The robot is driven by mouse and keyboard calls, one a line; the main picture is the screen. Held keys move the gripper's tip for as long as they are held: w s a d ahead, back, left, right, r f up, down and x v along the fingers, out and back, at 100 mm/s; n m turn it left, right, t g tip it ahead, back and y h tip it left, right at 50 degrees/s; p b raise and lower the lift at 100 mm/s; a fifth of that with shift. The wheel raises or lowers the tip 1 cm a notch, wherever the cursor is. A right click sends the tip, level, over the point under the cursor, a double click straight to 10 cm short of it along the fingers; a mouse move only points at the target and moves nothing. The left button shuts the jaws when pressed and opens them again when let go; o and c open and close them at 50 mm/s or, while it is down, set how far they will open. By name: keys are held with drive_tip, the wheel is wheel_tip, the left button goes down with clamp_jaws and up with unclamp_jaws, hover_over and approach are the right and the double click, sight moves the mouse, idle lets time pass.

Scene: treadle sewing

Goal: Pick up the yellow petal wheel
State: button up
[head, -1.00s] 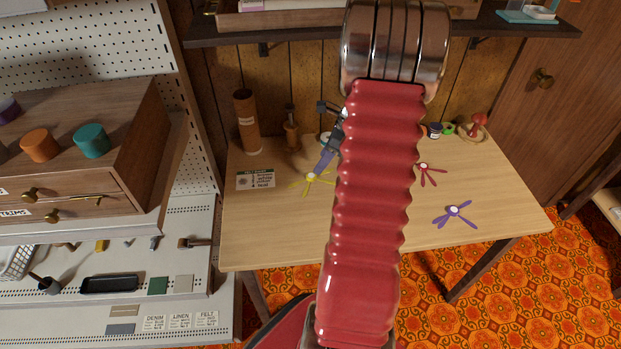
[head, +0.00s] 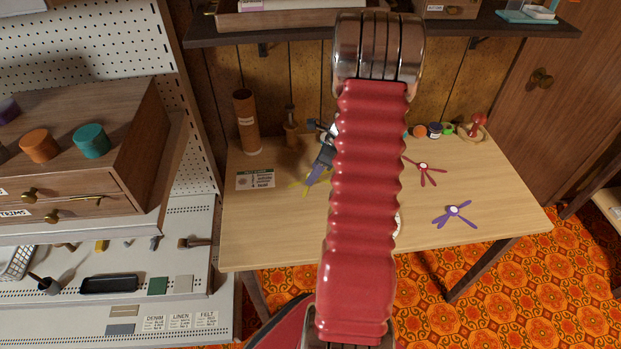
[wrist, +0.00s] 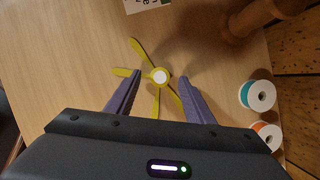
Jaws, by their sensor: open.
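The yellow petal wheel (wrist: 138,48) lies on the wooden table, with thin petals around a white hub. In the wrist view its hub is just ahead of my gripper (wrist: 160,80), and one petal reaches back between the two purple fingers. The fingers are open and spread to either side of that petal. In the head view my gripper (head: 315,177) is over the wheel, and only bits of yellow petal (head: 296,184) show around it. The rest of the wheel is hidden there.
A red petal wheel (head: 422,167) and a purple one (head: 454,210) lie to the right on the table (head: 275,230). A printed card (head: 255,178) lies left. A brown cylinder (head: 246,122) stands behind. Thread spools (wrist: 257,95) are right of my fingers in the wrist view.

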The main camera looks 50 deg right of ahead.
drive_tip(key=shift+w+f, duration=0.1)
drive_tip(key=shift+f, duration=0.25)
drive_tip(key=shift+c, duration=0.2)
drive_tip(key=c, duration=1.1)
